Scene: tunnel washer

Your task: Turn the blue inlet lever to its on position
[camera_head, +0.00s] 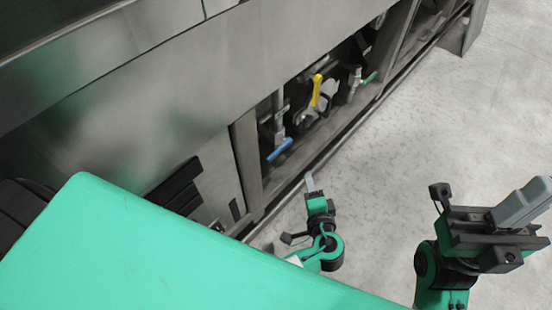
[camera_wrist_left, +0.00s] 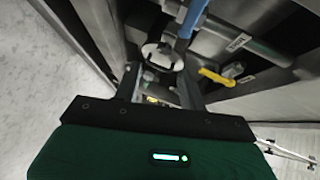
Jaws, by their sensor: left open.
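The blue inlet lever (camera_head: 280,149) sits low in the open bay of the steel washer, slanting on its valve beside a pipe. In the left wrist view the blue lever (camera_wrist_left: 191,17) runs in from the top edge, beyond the fingers. My left gripper (camera_head: 309,183) is in front of the bay, to the lower right of the blue lever and apart from it. In the left wrist view my left gripper (camera_wrist_left: 160,82) has its two fingers spread with nothing held. My right gripper (camera_head: 522,205) is off to the right above the floor; its jaw gap does not show clearly.
A yellow lever (camera_head: 316,90) and a green lever (camera_head: 370,77) are further along the bay. A frame post (camera_head: 247,165) stands left of the blue lever, and a low rail (camera_head: 345,132) runs along the bay's front. The grey floor (camera_head: 440,130) to the right is clear.

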